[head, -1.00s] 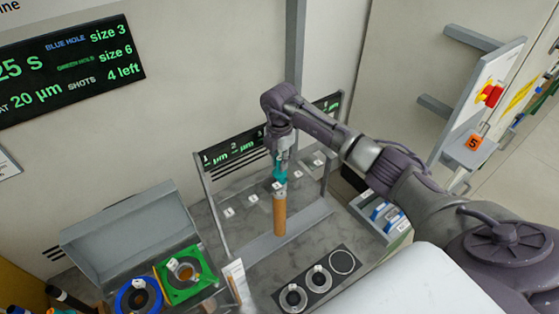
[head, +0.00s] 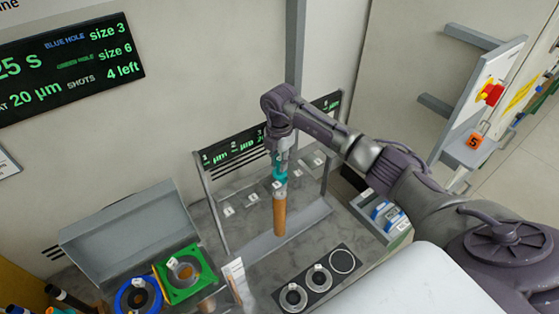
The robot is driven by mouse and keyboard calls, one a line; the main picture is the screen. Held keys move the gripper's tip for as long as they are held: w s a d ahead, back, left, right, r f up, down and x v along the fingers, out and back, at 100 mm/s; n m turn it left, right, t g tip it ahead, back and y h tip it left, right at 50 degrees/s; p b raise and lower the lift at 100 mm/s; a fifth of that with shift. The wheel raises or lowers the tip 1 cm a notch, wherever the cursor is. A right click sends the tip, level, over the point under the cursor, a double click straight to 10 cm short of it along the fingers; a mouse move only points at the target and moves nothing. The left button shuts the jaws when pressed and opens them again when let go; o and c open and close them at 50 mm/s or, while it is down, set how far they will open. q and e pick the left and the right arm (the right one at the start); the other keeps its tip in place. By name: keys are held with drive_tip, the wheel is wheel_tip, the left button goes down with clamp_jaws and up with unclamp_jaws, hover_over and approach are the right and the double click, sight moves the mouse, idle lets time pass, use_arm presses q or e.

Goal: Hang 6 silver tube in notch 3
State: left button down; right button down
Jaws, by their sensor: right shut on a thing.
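My right gripper (head: 279,180), with teal fingers, is shut on the top of an upright tube (head: 279,216). The tube looks orange-brown, with a short silver-grey part at its top. It hangs at the middle of a grey rack (head: 208,200), between number tags 2 and 4. My gripper hides the middle notch, so I cannot tell whether the tube is seated in it. The tube's lower end is near the rack's base plate (head: 304,224); contact is unclear. The rack's display strip (head: 230,147) is partly hidden by my arm. My left gripper is not in view.
A green ring fixture (head: 203,284) and a blue ring fixture (head: 128,298) stand by an open grey box (head: 130,235) at lower left. A black plate with round holders (head: 330,262) lies in front of the rack. A grey bin (head: 401,231) is at right.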

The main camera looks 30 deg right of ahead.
drive_tip(key=c, duration=1)
unclamp_jaws()
wheel_tip(320, 180, up, 12)
